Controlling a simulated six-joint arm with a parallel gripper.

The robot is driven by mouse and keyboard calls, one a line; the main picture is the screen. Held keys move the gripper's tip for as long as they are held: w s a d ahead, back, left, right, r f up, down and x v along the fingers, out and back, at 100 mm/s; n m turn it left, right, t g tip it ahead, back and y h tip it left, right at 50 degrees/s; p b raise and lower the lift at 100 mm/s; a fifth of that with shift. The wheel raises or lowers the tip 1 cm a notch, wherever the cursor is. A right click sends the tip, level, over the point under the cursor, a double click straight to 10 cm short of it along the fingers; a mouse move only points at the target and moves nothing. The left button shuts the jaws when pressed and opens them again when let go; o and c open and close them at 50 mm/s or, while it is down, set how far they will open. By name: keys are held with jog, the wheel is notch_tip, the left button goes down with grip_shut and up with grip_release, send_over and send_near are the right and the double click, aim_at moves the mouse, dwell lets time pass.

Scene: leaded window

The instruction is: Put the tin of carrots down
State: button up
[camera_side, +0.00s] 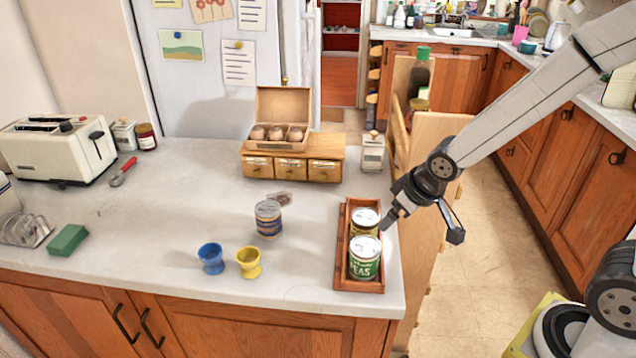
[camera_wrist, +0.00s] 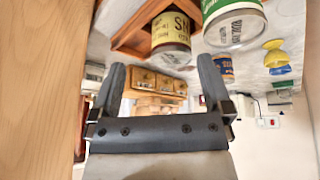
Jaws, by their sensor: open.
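My gripper (camera_side: 421,230) is open and empty, just right of the tray beyond the counter's right edge; its two fingers are apart in the wrist view (camera_wrist: 160,66). A wooden tray (camera_side: 341,262) holds a green tin of peas (camera_side: 364,262) in front and a yellow-labelled tin (camera_side: 364,221) behind it, both upright. The yellow-labelled tin also shows in the wrist view (camera_wrist: 171,32), beside the green tin (camera_wrist: 233,24). A blue tin with an orange band (camera_side: 268,219) stands upright on the counter left of the tray. No label naming carrots can be read.
Blue (camera_side: 211,258) and yellow (camera_side: 249,262) egg cups stand left of the tray. A small drawer unit (camera_side: 292,165) bears an open egg box (camera_side: 283,112) at the back. Wooden panels (camera_side: 436,135) rise near my gripper.

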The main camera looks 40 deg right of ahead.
jog(key=s+f+m+g, duration=0.1)
jog(key=s+g, duration=0.1)
jog(key=s, duration=0.5)
jog(key=shift+s+a+g, duration=0.2)
jog(key=shift+a+g, duration=0.05)
jog(key=shift+g, duration=0.05)
